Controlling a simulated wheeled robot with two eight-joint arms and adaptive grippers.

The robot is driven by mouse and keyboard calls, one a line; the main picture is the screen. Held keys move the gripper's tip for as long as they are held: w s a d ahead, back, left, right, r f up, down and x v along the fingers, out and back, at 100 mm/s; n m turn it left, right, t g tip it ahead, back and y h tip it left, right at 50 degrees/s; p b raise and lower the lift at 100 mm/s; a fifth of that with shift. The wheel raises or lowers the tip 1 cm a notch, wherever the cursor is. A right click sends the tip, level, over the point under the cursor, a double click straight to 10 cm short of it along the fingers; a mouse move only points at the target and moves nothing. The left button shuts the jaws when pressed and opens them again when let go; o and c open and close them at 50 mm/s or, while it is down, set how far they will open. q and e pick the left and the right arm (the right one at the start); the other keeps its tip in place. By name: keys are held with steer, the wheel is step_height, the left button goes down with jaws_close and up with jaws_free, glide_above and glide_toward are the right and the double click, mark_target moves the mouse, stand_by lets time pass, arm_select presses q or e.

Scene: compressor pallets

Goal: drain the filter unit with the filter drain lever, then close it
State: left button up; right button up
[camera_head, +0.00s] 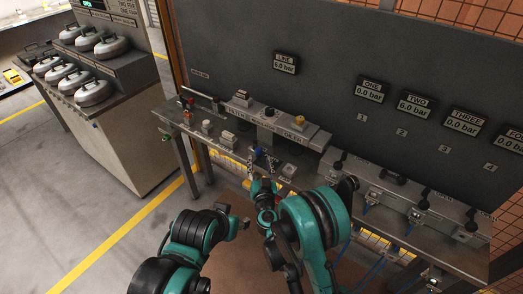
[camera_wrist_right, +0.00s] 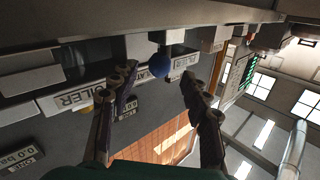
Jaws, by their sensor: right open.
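A lever with a blue ball knob (camera_head: 259,151) stands at the front of the grey bench panel. In the right wrist view the blue knob (camera_wrist_right: 158,66) sits between and beyond my open fingertips. My right gripper (camera_head: 263,168) is open just in front of it in the head view, and its two fingers (camera_wrist_right: 158,80) are spread apart around empty space. I cannot tell whether a finger touches the knob. The lever's stem is mostly hidden. My left gripper (camera_head: 238,224) is lower left, away from the panel; its jaws are too small to read.
The grey control bench (camera_head: 215,137) carries several labelled blocks and buttons. Pressure displays (camera_head: 371,89) hang on the dark back board. Black-knobbed valves (camera_head: 424,199) stand along the bench on the right. A cabinet with several rounded metal items (camera_head: 95,91) is at left. Floor is clear at lower left.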

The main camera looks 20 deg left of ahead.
mark_target(259, 151)
steer(key=b+x, duration=0.1)
steer(key=x, duration=0.3)
steer(key=shift+w+f, duration=0.1)
steer(key=shift+w, duration=0.05)
steer(key=shift+w+a+b, duration=0.25)
steer(key=shift+w+b, duration=0.1)
steer(key=shift+w, duration=0.3)
jaws_close()
